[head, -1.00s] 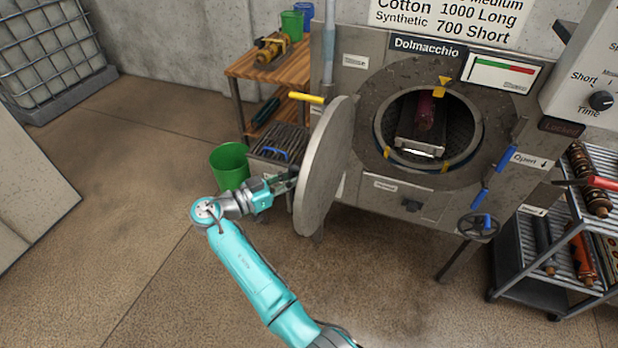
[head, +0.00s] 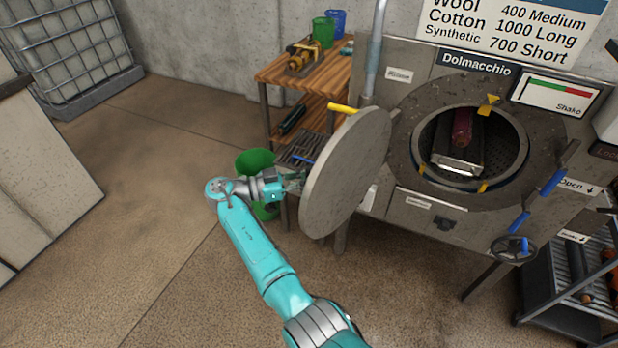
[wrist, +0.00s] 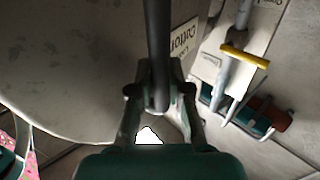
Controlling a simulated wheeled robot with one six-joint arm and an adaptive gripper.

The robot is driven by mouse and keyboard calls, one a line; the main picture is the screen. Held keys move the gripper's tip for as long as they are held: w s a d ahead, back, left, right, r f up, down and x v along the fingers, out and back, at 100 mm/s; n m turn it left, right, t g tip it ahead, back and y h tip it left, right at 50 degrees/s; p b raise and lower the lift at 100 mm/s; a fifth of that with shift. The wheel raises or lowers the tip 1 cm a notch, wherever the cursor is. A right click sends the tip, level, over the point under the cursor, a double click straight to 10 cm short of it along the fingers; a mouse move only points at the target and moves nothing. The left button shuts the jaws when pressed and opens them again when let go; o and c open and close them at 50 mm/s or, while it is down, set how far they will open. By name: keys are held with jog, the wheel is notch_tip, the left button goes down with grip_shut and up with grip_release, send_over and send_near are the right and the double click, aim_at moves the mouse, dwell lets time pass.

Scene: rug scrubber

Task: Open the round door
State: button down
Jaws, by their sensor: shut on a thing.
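The round door (head: 347,170) is a grey metal disc swung out to the left of the machine, clear of its round opening (head: 472,148). Inside the opening I see a dark red roll on a metal tray. My gripper (head: 292,182) is at the left side of the door, its fingertips partly hidden by it in the head view. In the wrist view my gripper (wrist: 157,100) is shut on a dark bar, the door handle (wrist: 158,45), with the door's flat face (wrist: 70,70) to the left.
A wooden shelf (head: 300,80) and a green bucket (head: 255,163) stand behind my gripper and the door. A yellow-handled lever (head: 343,108) is close to the door's top edge. A handwheel (head: 513,248) is at lower right. The floor at left is clear.

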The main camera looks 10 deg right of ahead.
jog(key=shift+d+f, duration=0.1)
jog(key=shift+f, duration=0.05)
jog(key=c, duration=1.1)
grip_release()
jog(key=a, duration=0.7)
jog(key=shift+s+a, duration=0.15)
jog(key=shift+a, duration=0.05)
